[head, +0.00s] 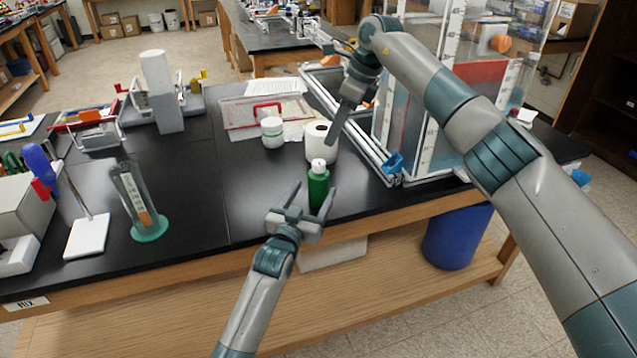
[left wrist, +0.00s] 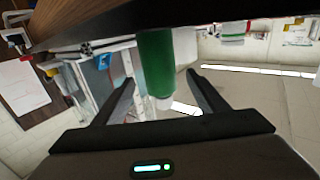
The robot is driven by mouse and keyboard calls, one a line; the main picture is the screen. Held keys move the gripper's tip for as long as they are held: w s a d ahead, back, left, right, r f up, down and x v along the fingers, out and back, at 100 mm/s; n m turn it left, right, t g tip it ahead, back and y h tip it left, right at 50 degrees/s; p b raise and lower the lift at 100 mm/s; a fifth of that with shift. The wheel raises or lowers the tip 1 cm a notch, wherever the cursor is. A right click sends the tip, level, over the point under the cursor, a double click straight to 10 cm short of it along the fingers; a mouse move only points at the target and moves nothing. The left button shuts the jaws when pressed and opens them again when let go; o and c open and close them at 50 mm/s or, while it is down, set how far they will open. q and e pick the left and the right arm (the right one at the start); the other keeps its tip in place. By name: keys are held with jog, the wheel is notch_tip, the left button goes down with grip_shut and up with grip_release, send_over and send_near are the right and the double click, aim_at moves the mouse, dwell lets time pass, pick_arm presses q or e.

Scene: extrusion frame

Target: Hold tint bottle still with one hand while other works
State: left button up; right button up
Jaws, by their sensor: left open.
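The tint bottle is a green bottle with a white cap (head: 318,188), standing upright near the front edge of the black bench. My left gripper (head: 312,196) is open at the bottle, with its fingers spread to either side. In the left wrist view the green bottle (left wrist: 155,65) shows between the two open fingers (left wrist: 165,92), with a gap on each side; contact is not seen. My right gripper (head: 340,122) hangs above and behind the bottle, near a white roll-shaped container (head: 321,141). Whether its fingers are apart cannot be made out.
A small white jar (head: 272,133) stands behind and left of the bottle. A clear tank in an extrusion frame (head: 425,110) stands at the right. A glass holder with a green base (head: 148,228) and a white stand (head: 87,236) are at the left.

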aim_at(315, 189)
pick_arm(q)
jog(key=shift+x, duration=2.5)
jog(key=shift+c, duration=0.6)
